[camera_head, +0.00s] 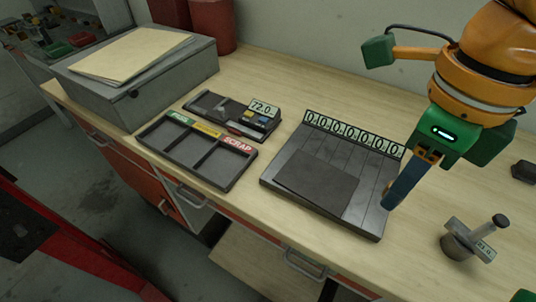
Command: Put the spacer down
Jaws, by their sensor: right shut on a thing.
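My right gripper (392,197) comes down from the upper right and points at the right edge of a dark slotted rack (318,187). It is shut on the spacer, of which little can be told apart from the dark blue-grey fingers. The fingertips are at or just above the rack's right side; whether they touch it cannot be told. The rack has a row of white number labels (352,131) along its back and a plain dark plate across its front.
A three-compartment tray (197,152) with green, yellow and red "SCRAP" labels stands left of the rack. Behind it is a gauge (232,112) reading about 72.0. A small metal stand (467,240) is at the right. Bare wood lies between.

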